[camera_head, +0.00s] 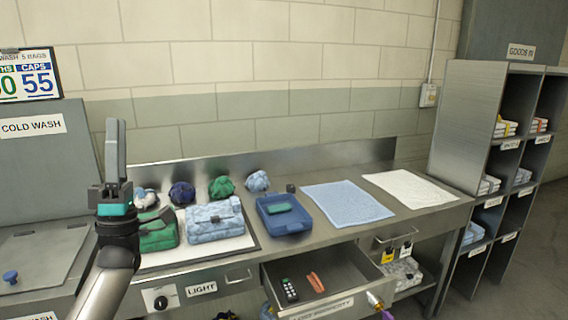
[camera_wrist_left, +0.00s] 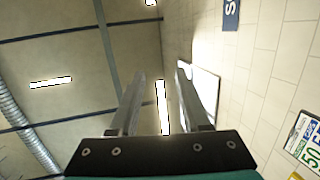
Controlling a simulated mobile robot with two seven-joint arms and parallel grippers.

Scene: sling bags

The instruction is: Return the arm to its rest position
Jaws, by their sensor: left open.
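My left gripper (camera_head: 116,150) is raised at the left in the head view, with its fingers pointing up, in front of the wall and the counter's left end. In the left wrist view the gripper (camera_wrist_left: 160,90) shows two fingers apart with nothing between them, aimed at the ceiling and upper wall. It is open and empty. My right gripper is not in view.
On the steel counter lie a green bag (camera_head: 158,232), a light blue bag (camera_head: 215,218), a blue tray (camera_head: 285,222), a blue cloth (camera_head: 347,203) and a white cloth (camera_head: 411,188). An open drawer (camera_head: 330,264) juts out in front. Shelves (camera_head: 505,150) stand at right.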

